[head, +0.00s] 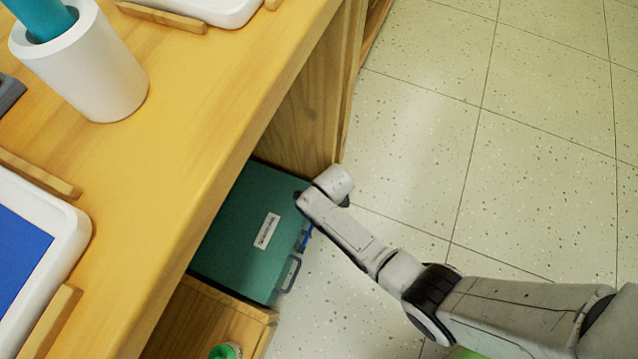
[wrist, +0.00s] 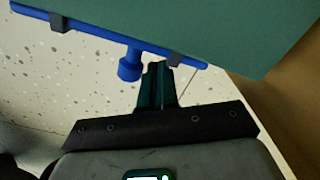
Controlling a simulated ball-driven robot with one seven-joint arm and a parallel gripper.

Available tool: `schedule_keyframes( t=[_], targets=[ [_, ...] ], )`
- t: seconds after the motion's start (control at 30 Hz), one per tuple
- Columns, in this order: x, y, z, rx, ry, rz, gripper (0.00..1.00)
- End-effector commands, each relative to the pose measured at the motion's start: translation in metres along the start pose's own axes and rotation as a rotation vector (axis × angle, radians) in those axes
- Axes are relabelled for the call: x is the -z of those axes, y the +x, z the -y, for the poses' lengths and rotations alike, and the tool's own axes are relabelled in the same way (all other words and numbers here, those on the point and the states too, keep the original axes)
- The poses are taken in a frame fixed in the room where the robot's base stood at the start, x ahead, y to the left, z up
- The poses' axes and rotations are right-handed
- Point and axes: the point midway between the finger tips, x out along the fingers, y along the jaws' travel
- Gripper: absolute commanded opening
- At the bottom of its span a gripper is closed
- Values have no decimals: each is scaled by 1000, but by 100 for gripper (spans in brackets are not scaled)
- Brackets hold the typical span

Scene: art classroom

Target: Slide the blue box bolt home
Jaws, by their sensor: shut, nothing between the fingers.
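The teal box (head: 240,231) with a white label sits in the low opening under the wooden table. Its blue bolt (head: 307,238) is on the side facing the floor aisle, partly hidden by my arm. In the wrist view the blue bolt (wrist: 105,36) is a long rod running through two grey brackets along the box's edge. Its knob (wrist: 130,68) sticks out between the brackets, closer to the right one. My gripper (wrist: 160,72) is shut and empty, with its fingertips just right of the knob. I cannot tell whether they touch it. The head view hides the fingers.
A dark handle (head: 290,273) stands out from the box near the bolt. The wooden table (head: 190,130) overhangs the box, and a wooden panel (head: 302,125) stands beside it. A lower wooden block (head: 205,318) is on the other side. The speckled floor (head: 520,160) is clear.

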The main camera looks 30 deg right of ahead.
Motion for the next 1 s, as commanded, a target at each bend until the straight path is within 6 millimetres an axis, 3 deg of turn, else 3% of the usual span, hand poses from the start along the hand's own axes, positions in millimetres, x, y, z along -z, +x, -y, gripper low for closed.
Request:
schedule_keyframes(
  t=[1.0],
  targets=[
    [-11,0,-21,-1,-1,-1,0]
  ],
)
